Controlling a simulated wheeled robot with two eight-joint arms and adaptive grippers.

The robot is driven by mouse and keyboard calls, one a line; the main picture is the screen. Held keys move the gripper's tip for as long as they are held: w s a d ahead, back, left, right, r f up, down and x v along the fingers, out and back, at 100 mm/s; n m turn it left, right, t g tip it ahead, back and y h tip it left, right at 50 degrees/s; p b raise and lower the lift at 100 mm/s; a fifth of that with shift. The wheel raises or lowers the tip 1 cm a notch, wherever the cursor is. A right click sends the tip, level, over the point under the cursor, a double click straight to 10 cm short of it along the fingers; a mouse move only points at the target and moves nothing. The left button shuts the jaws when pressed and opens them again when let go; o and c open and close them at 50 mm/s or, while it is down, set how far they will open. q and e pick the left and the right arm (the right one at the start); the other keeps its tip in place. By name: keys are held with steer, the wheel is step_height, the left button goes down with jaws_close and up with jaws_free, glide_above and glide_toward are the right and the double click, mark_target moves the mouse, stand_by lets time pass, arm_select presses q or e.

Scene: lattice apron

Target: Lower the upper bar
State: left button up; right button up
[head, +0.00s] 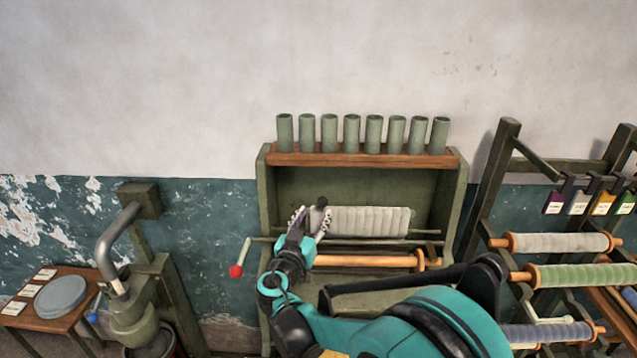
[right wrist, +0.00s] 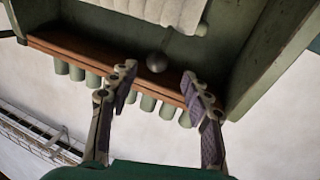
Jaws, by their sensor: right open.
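My right gripper (head: 309,217) is open in front of the left part of the green wooden frame (head: 264,190). In the right wrist view its two fingers (right wrist: 156,76) stand apart. A dark ball knob (right wrist: 157,62) on a thin rod shows between and just beyond the fingertips, with no visible grip on it. The knob (head: 321,202) also shows above the fingers in the head view. A pale ribbed roll or pad (head: 370,222) lies across the frame, with dark horizontal bars (head: 425,234) around it. I cannot tell for sure which is the upper bar. My left gripper is not in view.
Several green cups (head: 352,133) stand on the brown shelf (head: 360,160) above. A red-knobbed crank (head: 236,270) sticks out at the left. An orange roller (head: 365,261) lies below. A rack of yarn rolls (head: 560,243) stands right, a small table (head: 25,318) left.

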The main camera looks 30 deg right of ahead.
mark_target(320, 206)
steer(key=shift+w+d+r, duration=0.1)
steer(key=shift+w+d, duration=0.05)
steer(key=shift+d, duration=0.25)
steer(key=x, duration=0.6)
steer(key=shift+w+p, duration=0.1)
steer(key=shift+p, duration=0.25)
steer(key=shift+c, duration=0.4)
jaws_close()
